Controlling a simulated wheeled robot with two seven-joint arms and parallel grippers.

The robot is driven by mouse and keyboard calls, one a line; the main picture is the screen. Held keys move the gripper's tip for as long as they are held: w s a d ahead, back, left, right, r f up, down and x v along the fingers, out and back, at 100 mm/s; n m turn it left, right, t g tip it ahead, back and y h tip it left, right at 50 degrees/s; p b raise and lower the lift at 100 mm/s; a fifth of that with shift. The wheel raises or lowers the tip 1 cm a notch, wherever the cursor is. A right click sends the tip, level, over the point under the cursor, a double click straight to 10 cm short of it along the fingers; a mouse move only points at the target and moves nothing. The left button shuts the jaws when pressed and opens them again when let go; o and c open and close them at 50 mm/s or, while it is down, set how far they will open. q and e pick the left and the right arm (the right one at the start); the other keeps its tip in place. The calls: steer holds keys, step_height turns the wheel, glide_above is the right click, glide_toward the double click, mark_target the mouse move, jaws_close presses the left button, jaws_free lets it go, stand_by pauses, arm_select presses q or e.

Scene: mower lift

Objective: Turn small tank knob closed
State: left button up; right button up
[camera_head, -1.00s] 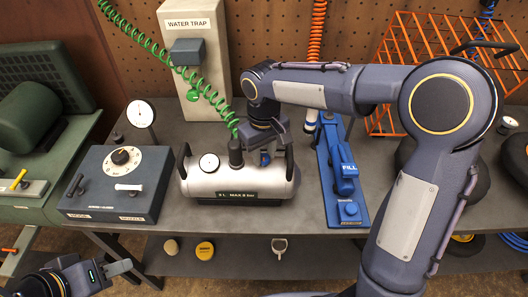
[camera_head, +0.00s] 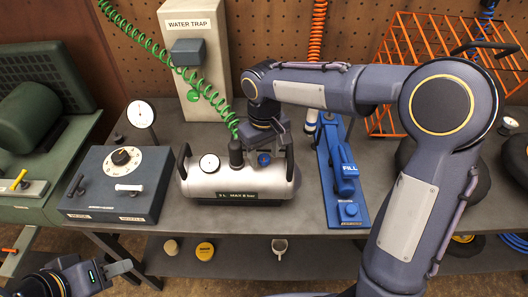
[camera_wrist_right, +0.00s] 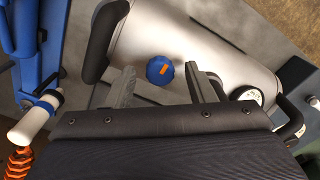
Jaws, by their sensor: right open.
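The small tank (camera_head: 235,185) is a silver cylinder with black end handles, lying on the grey bench. Its blue knob (camera_head: 264,159) is on the tank's right part. In the right wrist view the knob (camera_wrist_right: 160,71) shows an orange mark that slants. My right gripper (camera_wrist_right: 161,86) is open, with one finger on each side of the knob and a gap to both; in the head view it is over the tank (camera_head: 266,150). My left gripper (camera_head: 114,268) is at the lower left, away from the tank; its jaw opening is unclear.
A green coiled hose (camera_head: 160,60) runs down to a black fitting (camera_head: 236,153) left of the knob. A blue fill station (camera_head: 342,175) stands right of the tank. A grey box with a dial (camera_head: 118,185) is to the left. An orange rack (camera_head: 430,50) is at back right.

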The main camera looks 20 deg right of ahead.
mark_target(265, 157)
step_height(265, 157, up, 8)
steer(key=shift+f, duration=0.15)
stand_by(0.6)
steer(key=s+d+m+t+y, duration=0.2)
steer(key=s+d, duration=0.6)
steer(key=s, duration=0.4)
steer(key=s+f+m+t+y, duration=0.1)
steer(key=s+f+m+t, duration=0.2)
steer(key=s, duration=0.7)
steer(key=shift+a+f+t+y, duration=0.3)
steer(key=shift+f+y, duration=0.1)
steer(key=shift+f, duration=0.55)
steer(key=shift+s, duration=0.1)
